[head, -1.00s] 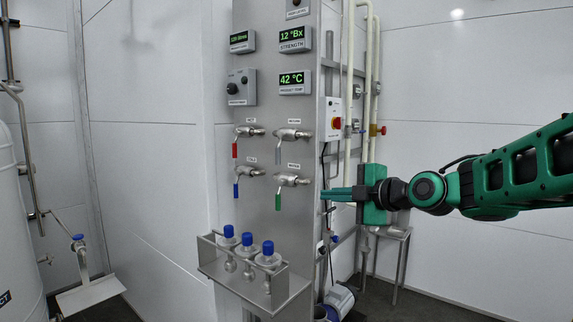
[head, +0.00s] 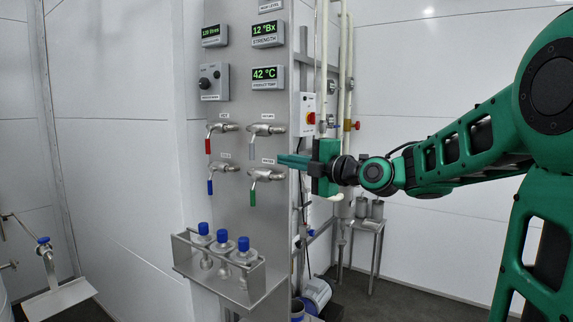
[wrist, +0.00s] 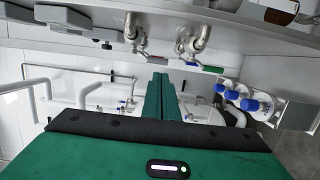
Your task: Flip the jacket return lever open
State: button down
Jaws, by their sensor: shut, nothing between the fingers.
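A steel panel (head: 275,215) carries two rows of tap-like valves whose labels are too small to read. At upper right is a valve with a grey lever (head: 252,147) hanging down; this lever also shows in the wrist view (wrist: 152,76). Below it hangs a green lever (head: 253,193), also in the wrist view (wrist: 212,69). At left hang a red lever (head: 208,146) and a blue lever (head: 210,186). I cannot tell which is the jacket return lever. My gripper (head: 280,160) is shut and empty, its fingertips between the two right-hand valves in height, apparently touching neither.
A steel rack (head: 190,262) with blue-capped bottles (head: 222,240) juts out below the valves. A switch box (head: 307,116) and vertical pipes (head: 345,75) stand right of the panel. Displays (head: 267,77) are above.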

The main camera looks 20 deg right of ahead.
aim_at(253, 144)
jog(key=x, duration=1)
jog(key=shift+w, duration=0.3)
jog(key=shift+a+f, duration=0.15)
